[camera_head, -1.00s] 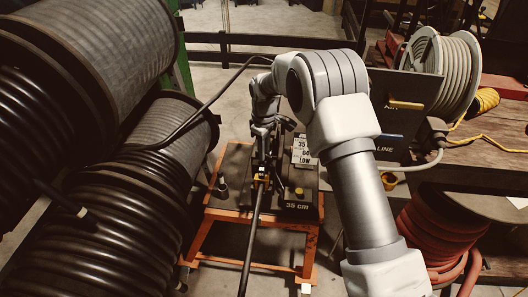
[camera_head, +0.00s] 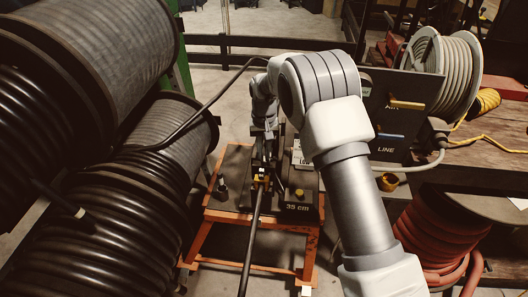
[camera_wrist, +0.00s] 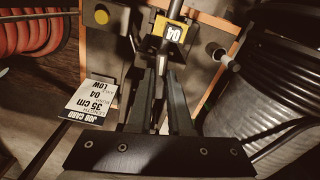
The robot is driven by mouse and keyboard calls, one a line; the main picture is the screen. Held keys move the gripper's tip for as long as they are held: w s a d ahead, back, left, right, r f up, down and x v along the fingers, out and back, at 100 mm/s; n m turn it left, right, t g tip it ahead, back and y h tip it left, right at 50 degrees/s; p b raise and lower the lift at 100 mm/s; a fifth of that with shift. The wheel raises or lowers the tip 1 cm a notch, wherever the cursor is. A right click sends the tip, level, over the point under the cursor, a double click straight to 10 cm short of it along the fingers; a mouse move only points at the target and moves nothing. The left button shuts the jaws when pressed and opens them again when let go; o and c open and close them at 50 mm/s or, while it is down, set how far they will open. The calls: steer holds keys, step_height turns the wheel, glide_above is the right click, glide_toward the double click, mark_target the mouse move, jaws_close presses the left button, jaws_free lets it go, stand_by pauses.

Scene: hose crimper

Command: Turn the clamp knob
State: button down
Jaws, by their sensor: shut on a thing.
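In the head view, my gripper (camera_head: 261,150) is small and partly hidden by my arm. A black hose (camera_head: 251,240) runs from the yellow block toward the front.
A yellow button (camera_head: 299,193) is on the crimper, and a black knobbed post (camera_head: 221,186) stands at left. Large hose reels (camera_head: 120,220) crowd the left; a wooden bench (camera_head: 480,165) stands right.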

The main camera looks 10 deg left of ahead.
mark_target(264, 155)
steer(key=m, duration=0.7)
steer(key=m+p, duration=0.1)
steer(key=m, duration=0.5)
steer(key=shift+m, duration=0.4)
stand_by(0.4)
steer(key=c, duration=0.8)
jaws_free()
steer(key=shift+c, duration=0.2)
steer(key=shift+r, duration=0.1)
step_height(264, 155, up, 17)
steer(key=p, duration=0.1)
steer(key=shift+r, duration=0.15)
